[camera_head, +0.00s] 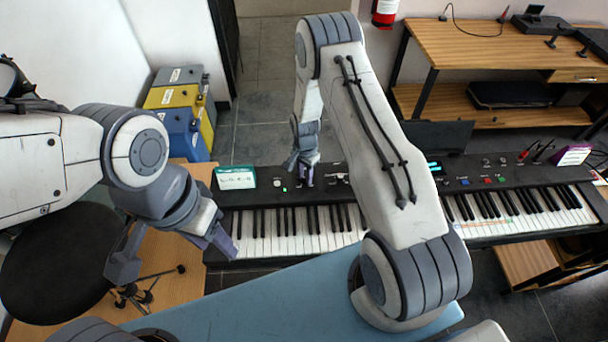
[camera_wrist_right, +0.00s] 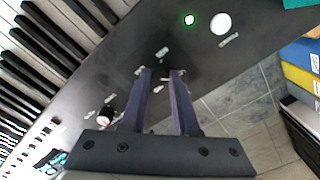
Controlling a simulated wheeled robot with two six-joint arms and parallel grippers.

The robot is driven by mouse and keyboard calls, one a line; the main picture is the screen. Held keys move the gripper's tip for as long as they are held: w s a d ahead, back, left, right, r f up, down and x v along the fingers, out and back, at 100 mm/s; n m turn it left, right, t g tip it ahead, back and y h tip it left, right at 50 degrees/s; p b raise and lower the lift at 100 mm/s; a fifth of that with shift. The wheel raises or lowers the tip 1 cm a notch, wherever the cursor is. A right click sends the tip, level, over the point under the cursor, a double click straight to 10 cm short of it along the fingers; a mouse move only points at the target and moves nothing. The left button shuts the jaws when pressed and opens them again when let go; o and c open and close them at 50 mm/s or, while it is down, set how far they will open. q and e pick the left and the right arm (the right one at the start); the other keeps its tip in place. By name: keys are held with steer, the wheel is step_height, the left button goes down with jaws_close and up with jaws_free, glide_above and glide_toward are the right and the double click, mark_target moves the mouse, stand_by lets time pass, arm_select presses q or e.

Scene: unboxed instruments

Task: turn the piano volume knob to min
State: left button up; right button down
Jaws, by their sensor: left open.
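The piano (camera_head: 345,193) is a long black keyboard with a control panel behind its keys. My right gripper (camera_head: 306,180) points down at the panel's left part. In the right wrist view its two fingers (camera_wrist_right: 163,78) have a narrow gap with dark panel and small white marks in it. No knob shows clearly there, so I cannot tell whether it grips one. The volume knob cannot be singled out. A white round control (camera_wrist_right: 220,24) and a green-lit button (camera_wrist_right: 189,19) lie beyond the fingertips. My left gripper (camera_head: 175,262) is open and empty at the piano's left end.
A green-and-white card (camera_head: 236,178) stands at the panel's left end. Blue and yellow boxes (camera_head: 180,110) are stacked at the back left. A blue bench (camera_head: 250,300) lies in front of the keys. A wooden desk (camera_head: 480,45) stands behind. A dark round stool (camera_head: 60,260) is at left.

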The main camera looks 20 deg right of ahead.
steer(key=shift+n, duration=0.3)
stand_by(0.5)
steer(key=shift+w+f+n+b, duration=0.1)
steer(key=shift+n+b, duration=1.05)
steer(key=shift+n, duration=0.05)
steer(key=n+b, duration=0.2)
steer(key=n, duration=0.3)
steer(key=shift+n+b, duration=0.3)
steer(key=shift+b, duration=0.1)
steer(key=n+b, duration=0.1)
steer(key=n, duration=0.3)
steer(key=shift+b, duration=0.35)
steer(key=n+b, duration=0.1)
steer(key=n, duration=0.4)
steer(key=shift+r, duration=0.2)
steer(key=shift+n, duration=0.3)
steer(key=c, duration=0.7)
jaws_free()
steer(key=shift+o, duration=0.2)
